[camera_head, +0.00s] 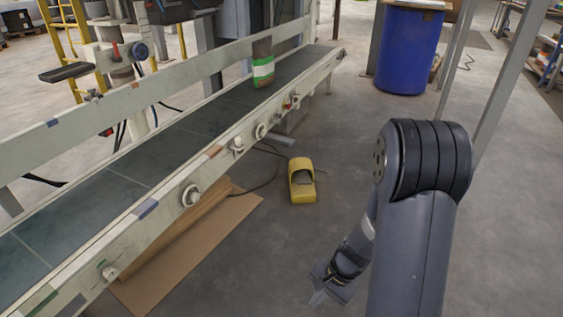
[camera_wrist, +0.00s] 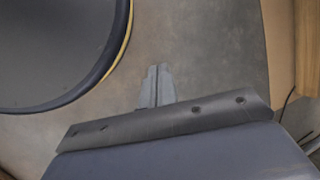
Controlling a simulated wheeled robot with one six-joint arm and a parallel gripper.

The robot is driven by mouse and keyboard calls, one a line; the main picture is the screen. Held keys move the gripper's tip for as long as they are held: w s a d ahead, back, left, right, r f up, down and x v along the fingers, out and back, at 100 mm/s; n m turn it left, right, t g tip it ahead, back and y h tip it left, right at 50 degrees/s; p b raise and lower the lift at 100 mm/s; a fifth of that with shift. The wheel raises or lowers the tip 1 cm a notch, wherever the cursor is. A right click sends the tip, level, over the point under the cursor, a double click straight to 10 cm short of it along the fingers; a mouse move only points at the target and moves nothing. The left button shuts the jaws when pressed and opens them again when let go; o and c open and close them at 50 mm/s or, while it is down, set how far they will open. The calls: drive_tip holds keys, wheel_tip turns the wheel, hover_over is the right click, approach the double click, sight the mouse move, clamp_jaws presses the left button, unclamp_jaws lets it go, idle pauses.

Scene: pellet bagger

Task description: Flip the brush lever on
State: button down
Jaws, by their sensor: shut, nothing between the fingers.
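My gripper (camera_head: 318,298) hangs low over the floor at the bottom of the head view, right of the conveyor and apart from it. In the wrist view its two fingers (camera_wrist: 157,86) are together with nothing between them, above bare floor. I cannot make out for certain which part is the brush lever. A device with a round blue end and a red part (camera_head: 137,50) is on a pale post behind the conveyor. Several round knobs (camera_head: 190,195) line the conveyor's near rail.
The conveyor (camera_head: 130,175) runs diagonally across the left, carrying a brown container with a green-and-white band (camera_head: 263,66). A yellow foot pedal (camera_head: 302,180) and cardboard (camera_head: 222,218) are on the floor. A blue barrel (camera_head: 407,52) stands behind. Floor between conveyor and arm is mostly clear.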

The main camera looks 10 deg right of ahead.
drive_tip(key=w+a+f+m+t+y+b, duration=0.2)
drive_tip(key=w+f+m+t+y, duration=0.2)
drive_tip(key=w+f+m+y, duration=0.75)
drive_tip(key=w+d+f+m+t+h+b, duration=0.1)
drive_tip(key=w+d+f+m+t+h, duration=0.1)
drive_tip(key=w+d+f+m+t, duration=0.5)
drive_tip(key=w+d+m+t, duration=0.1)
drive_tip(key=d+m+t, duration=0.1)
drive_tip(key=t, duration=0.3)
drive_tip(key=shift+d+m+b, duration=0.35)
drive_tip(key=shift+m, duration=0.3)
